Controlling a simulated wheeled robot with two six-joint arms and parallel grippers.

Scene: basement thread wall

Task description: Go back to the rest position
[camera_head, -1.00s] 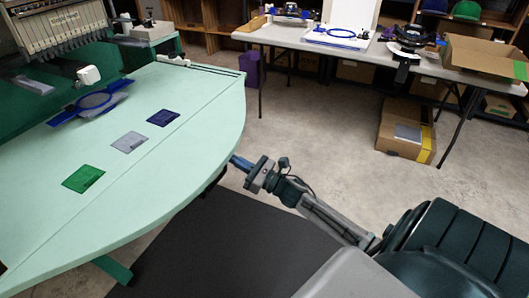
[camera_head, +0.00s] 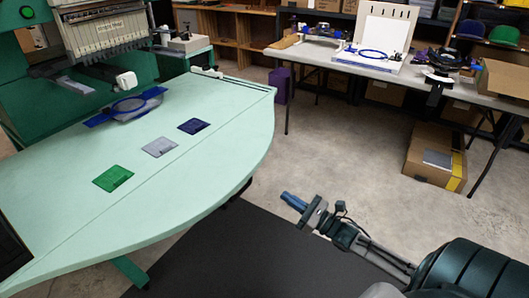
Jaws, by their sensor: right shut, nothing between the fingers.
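My right gripper (camera_head: 293,202) is shut and empty, with its blue fingertips together. It is over the floor and dark mat, to the right of the curved front edge of the mint-green table (camera_head: 222,150), and apart from it. Its arm comes in from the lower right. My left gripper is not in view.
Green (camera_head: 113,178), grey (camera_head: 160,147) and navy (camera_head: 194,126) squares lie on the mint table. A blue hoop (camera_head: 128,105) sits under the embroidery machine (camera_head: 108,30). A folding table (camera_head: 330,64) stands at the back; a cardboard box (camera_head: 430,153) is on the floor beneath it.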

